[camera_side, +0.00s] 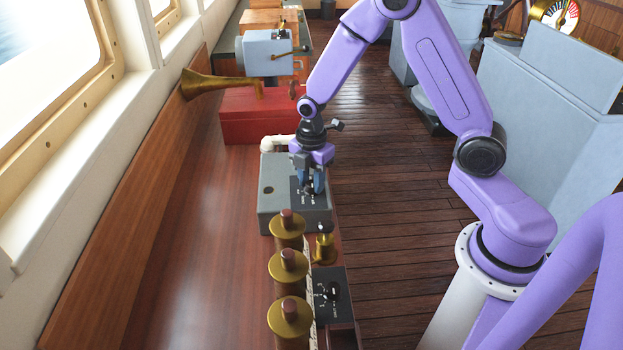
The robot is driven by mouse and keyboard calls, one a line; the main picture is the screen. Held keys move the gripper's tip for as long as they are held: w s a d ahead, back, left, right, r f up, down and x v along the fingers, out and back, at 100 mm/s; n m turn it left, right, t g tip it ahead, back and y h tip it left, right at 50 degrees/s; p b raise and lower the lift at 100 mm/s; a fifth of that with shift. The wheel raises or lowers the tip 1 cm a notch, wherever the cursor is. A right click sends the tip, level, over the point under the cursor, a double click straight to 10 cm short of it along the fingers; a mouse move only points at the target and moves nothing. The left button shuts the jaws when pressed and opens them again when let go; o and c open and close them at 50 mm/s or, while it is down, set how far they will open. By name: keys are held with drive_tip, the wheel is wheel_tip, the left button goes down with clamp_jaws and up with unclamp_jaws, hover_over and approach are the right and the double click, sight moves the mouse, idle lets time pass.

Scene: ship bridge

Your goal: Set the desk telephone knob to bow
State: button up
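A grey box with a dark dial panel (271,205), which looks like the desk telephone, sits on the wooden bench near the middle of the side view. Small white marks show on the panel, too small to read. My gripper (313,186) points down at this panel, with its fingers at or just above the place of the knob. The fingers hide the knob and its pointer. I cannot tell whether they touch it or how far apart they are.
Brass-topped cylinders (288,262) stand in a row in front of the box. Beside them are a small brass fitting (325,248) and another dark panel with a black knob (333,291). A red box (245,117) and brass horn (205,84) stand behind. The bench's left side is clear.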

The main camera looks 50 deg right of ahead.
drive_tip(key=shift+m, duration=0.3)
drive_tip(key=m, duration=0.8)
drive_tip(key=shift+w, duration=0.1)
drive_tip(key=m, duration=0.5)
drive_tip(key=shift+d+m, duration=0.1)
drive_tip(key=shift+m, duration=1.9)
drive_tip(key=o, duration=1)
drive_tip(key=shift+o, duration=0.2)
